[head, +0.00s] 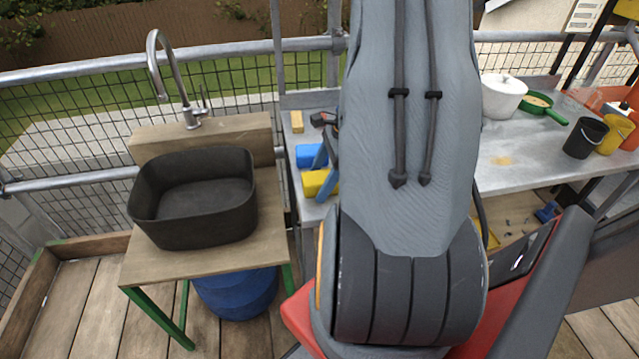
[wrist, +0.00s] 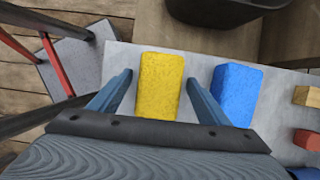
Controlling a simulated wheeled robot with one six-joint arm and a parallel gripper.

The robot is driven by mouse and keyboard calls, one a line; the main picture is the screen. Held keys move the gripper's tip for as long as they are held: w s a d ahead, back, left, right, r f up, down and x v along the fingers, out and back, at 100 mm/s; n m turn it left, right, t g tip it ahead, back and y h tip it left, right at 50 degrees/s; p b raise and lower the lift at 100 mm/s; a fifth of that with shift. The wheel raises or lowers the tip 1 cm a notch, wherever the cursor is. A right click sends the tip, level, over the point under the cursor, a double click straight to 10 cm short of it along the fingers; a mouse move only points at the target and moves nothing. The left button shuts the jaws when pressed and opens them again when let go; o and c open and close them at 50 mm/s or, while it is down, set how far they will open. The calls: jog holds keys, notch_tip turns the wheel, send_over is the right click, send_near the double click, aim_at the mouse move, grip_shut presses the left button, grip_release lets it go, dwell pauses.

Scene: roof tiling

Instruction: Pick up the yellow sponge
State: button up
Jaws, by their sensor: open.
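The yellow sponge (wrist: 160,85) lies on the grey metal table in the wrist view. It also shows in the head view (head: 318,184), partly hidden by my arm. My gripper (wrist: 158,88) is open, with one blue finger on each side of the sponge in the picture. A gap shows between each finger and the sponge. How high the fingers are above the table is hard to tell. In the head view much of my gripper is hidden behind my arm.
A blue block (wrist: 235,94) lies just right of the right finger. A wooden block (wrist: 307,96) and a red block (wrist: 306,139) are farther right. A dark basin (head: 195,200) stands on a wooden bench (head: 205,262) left of the table.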

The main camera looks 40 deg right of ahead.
aim_at(320, 176)
jog(key=c, duration=1.2)
jog(key=shift+r, duration=0.1)
notch_tip(320, 176, up, 10)
jog(key=shift+r+b, duration=0.15)
jog(key=shift+b, duration=0.15)
